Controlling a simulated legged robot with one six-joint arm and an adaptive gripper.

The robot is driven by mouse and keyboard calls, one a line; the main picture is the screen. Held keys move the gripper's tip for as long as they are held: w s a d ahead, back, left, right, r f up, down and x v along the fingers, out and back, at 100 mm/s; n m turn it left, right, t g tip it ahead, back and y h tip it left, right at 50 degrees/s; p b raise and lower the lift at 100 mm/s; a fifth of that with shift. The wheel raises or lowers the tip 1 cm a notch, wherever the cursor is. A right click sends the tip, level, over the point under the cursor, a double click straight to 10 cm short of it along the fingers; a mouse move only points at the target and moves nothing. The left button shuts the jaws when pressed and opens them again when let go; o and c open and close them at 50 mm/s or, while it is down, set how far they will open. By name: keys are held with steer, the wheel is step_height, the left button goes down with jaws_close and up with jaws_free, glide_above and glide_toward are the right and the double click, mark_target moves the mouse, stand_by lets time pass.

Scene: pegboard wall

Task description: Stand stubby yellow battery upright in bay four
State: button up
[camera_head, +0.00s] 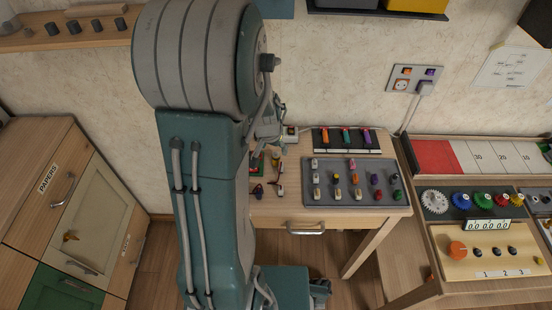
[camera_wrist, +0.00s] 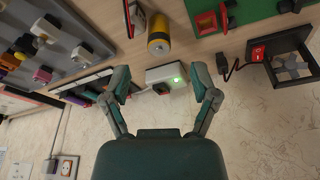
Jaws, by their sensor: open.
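In the wrist view a short, thick yellow battery (camera_wrist: 158,44) with a dark band rests on the wooden table top. My gripper (camera_wrist: 161,76) is open and empty in that view, its two fingers spread wide. The battery appears beyond the fingertips, apart from them. A white box (camera_wrist: 158,76) with a small green light and a dark part shows between the fingers. It also shows in the head view (camera_head: 290,130), beside my arm. I cannot make out numbered bays, so I cannot tell which place is bay four. My arm hides part of the table in the head view.
A grey tray (camera_head: 329,203) with several small coloured pieces lies right of my arm. Behind it is a dark rack (camera_head: 346,149) with coloured pieces. In the wrist view a black-framed fan (camera_wrist: 291,66), red switch (camera_wrist: 258,53) and green board (camera_wrist: 240,14) sit right of the battery.

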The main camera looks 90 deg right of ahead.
mark_target(276, 154)
steer(key=shift+x, duration=2.65)
steer(key=shift+s, duration=0.1)
jaws_close()
